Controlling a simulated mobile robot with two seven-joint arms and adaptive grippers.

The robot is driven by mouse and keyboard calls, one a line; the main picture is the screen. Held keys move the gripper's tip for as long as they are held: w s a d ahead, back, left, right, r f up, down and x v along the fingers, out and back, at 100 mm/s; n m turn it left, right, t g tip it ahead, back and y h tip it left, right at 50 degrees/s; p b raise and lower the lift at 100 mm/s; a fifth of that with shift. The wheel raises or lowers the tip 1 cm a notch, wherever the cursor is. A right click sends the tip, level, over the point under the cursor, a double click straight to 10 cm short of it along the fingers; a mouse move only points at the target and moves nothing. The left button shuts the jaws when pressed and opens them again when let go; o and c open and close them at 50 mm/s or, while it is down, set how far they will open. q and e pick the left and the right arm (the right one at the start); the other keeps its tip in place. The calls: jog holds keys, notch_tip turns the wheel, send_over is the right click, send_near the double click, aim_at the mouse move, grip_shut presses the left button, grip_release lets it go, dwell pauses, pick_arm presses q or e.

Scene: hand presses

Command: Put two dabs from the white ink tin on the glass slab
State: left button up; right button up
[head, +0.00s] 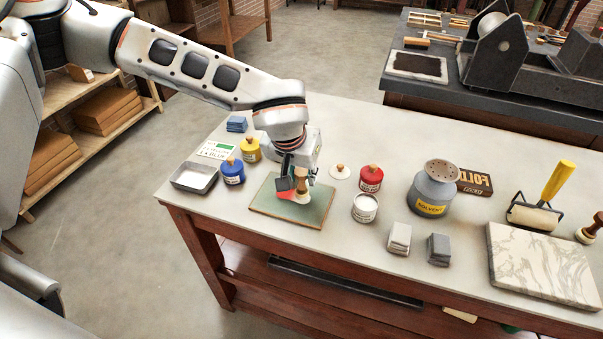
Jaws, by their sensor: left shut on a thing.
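The glass slab (262,207), a greenish plate, lies flat on the pale tabletop. The white ink tin (365,208) stands open to its right, with pale ink inside. A round pale lid with a wooden knob (340,172) lies behind the tin. My left gripper (294,187) reaches down over the slab and is shut on a small dabber (302,196) with a wooden handle and pale pad. The pad is at or just above the slab; I cannot tell if it touches. The gripper hides part of the slab, and no dab is clear on it. My right gripper is not in view.
Blue (232,171), yellow (250,149) and red (370,179) tins stand near the slab. A metal tray (194,178) is at left. A solvent can (433,188), grey blocks (399,238), a brayer (536,214) and a marble slab (541,263) are to the right.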

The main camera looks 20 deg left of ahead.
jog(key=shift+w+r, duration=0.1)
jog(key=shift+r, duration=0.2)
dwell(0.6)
pick_arm(q)
jog(key=shift+r+p, duration=0.6)
jog(key=shift+r, duration=0.05)
jog(key=shift+r+p, duration=1.3)
jog(key=shift+r, duration=0.45)
jog(key=shift+r+p, duration=0.9)
jog(key=shift+r, duration=0.25)
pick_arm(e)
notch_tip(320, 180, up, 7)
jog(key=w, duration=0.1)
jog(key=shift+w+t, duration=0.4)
pick_arm(q)
jog(key=shift+f, duration=0.1)
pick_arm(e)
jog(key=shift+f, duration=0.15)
